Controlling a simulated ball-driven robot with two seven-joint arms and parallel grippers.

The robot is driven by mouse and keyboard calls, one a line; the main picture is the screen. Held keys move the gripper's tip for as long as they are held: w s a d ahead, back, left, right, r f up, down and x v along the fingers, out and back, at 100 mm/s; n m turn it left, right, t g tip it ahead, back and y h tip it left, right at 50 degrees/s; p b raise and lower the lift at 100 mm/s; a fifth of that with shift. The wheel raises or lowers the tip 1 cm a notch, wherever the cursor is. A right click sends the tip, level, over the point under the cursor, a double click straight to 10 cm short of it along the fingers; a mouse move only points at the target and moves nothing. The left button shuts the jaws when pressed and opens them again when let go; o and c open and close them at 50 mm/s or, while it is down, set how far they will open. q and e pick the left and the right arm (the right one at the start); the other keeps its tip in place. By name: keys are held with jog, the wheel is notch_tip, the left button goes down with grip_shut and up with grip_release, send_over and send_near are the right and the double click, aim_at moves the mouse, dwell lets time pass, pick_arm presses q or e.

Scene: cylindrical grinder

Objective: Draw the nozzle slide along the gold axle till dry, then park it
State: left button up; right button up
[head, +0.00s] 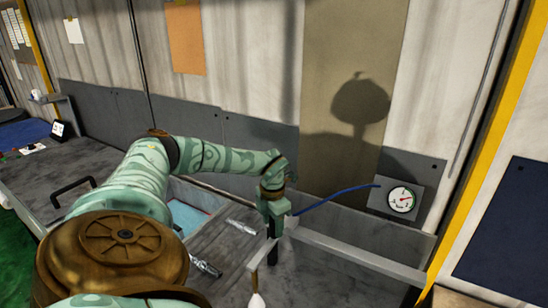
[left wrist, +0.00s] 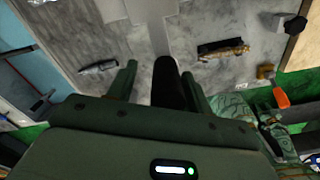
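My left gripper (head: 272,240) hangs beside a pale grey rail (head: 360,258) in the head view. In the left wrist view its two fingers (left wrist: 158,80) stand apart, with a black upright piece (left wrist: 168,82) between them. A gap shows on the piece's left; it is close to the right finger. This may be the nozzle slide's handle, but the slide itself is largely hidden by my gripper. A blue hose (head: 335,197) runs from near my gripper to a gauge. I cannot make out the gold axle for certain. My right gripper is not in view.
The round gauge (head: 402,199) sits on a grey wall plate. Metal pieces (head: 206,267) and (head: 242,227) lie on the grey bench. A bin with blue contents (head: 186,216) is left of my gripper. In the left wrist view a gold-coloured piece (left wrist: 224,47) lies on the bench.

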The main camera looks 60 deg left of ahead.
pick_arm(q)
notch_tip(320, 180, up, 16)
jog(key=shift+p, duration=0.35)
dwell(0.7)
